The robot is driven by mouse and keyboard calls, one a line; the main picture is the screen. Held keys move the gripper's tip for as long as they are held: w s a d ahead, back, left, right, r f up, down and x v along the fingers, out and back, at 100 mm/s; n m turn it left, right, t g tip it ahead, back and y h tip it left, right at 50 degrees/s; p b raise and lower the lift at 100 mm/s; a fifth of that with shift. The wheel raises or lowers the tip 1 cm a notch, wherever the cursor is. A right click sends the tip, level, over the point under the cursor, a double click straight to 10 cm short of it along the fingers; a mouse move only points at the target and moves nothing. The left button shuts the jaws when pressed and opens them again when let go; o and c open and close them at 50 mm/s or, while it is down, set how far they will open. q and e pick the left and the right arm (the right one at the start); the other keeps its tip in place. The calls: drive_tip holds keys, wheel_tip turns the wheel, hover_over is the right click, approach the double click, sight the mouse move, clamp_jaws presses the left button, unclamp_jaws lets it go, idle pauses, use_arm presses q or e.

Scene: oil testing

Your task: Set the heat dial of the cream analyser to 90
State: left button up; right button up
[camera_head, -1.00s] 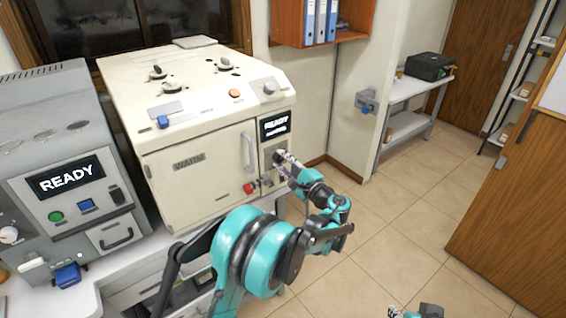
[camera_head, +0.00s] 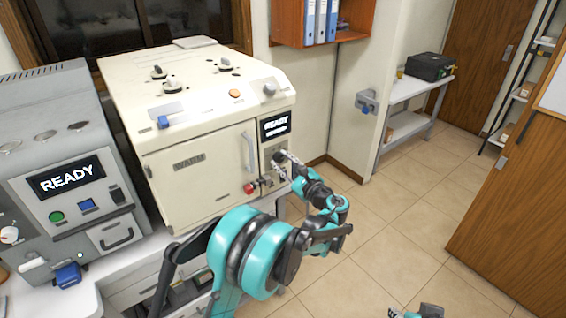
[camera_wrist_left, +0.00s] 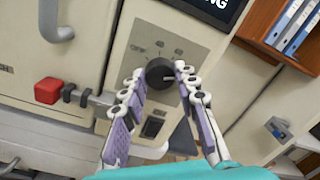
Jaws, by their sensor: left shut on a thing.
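A red knob (camera_wrist_left: 47,91) and a dark switch (camera_wrist_left: 153,127) are close to the dial. A grey analyser (camera_head: 65,180) stands to the left. The tiled floor (camera_head: 390,240) on the right is clear. A wooden door (camera_head: 520,200) stands further right.

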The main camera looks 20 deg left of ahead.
idle(0.4)
use_arm(q)
drive_tip(key=o, duration=1.2)
drive_tip(key=shift+c, duration=0.2)
drive_tip(key=shift+d, duration=0.1)
drive_tip(key=v, duration=1.2)
drive_tip(key=shift+f, duration=0.1)
